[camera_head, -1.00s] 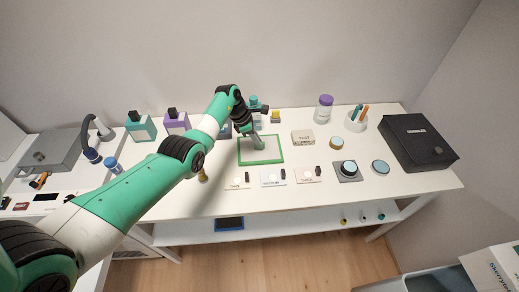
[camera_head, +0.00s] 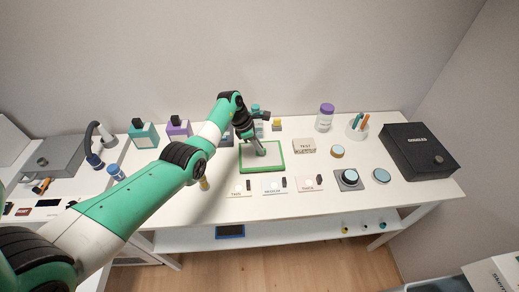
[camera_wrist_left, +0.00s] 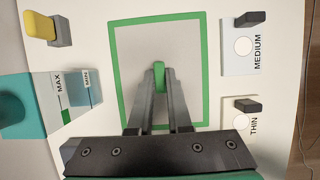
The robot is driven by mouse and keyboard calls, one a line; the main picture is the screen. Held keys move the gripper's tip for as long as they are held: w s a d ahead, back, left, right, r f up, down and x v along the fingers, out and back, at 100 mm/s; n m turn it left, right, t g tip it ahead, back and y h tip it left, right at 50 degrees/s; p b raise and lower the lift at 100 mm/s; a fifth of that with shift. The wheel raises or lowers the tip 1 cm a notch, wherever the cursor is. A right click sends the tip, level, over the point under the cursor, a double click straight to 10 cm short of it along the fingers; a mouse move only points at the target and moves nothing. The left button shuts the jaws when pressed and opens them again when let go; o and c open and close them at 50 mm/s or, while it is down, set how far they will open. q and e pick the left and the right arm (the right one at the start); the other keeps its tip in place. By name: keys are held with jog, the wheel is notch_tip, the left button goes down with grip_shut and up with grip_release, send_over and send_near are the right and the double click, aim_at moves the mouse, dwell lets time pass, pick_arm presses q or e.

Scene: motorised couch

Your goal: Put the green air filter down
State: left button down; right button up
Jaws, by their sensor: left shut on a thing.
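The green air filter (camera_head: 273,168) is a flat pale panel with a green frame, above the middle of the white table. It also shows in the left wrist view (camera_wrist_left: 203,62), with a small green tab (camera_wrist_left: 159,78) at its centre. My left gripper (camera_head: 262,152) points down at the panel's middle. In the left wrist view its fingers (camera_wrist_left: 159,85) are shut on the green tab. The panel looks nearly level and at or close to the tabletop; I cannot tell whether it touches. The right gripper is not in view.
Cards marked THIN (camera_head: 238,189), MEDIUM (camera_head: 275,185) and THICK (camera_head: 309,183) lie in front of the filter. A black box (camera_head: 418,153) is at the right. Bare table (camera_head: 345,205) shows at the front right.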

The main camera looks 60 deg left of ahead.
aim_at(261, 158)
pick_arm(q)
jog(key=r+p, duration=0.1)
jog(key=r, duration=0.1)
jog(key=d+r+p, duration=0.1)
jog(key=p, duration=0.1)
jog(key=d+r+p, duration=0.1)
jog(key=r, duration=0.1)
jog(key=shift+r, duration=0.3)
jog(key=s+d+r+p, duration=0.1)
jog(key=d+r+p, duration=0.4)
jog(key=d, duration=0.7)
jog(key=shift+s+r, duration=0.2)
jog(key=shift+r, duration=0.5)
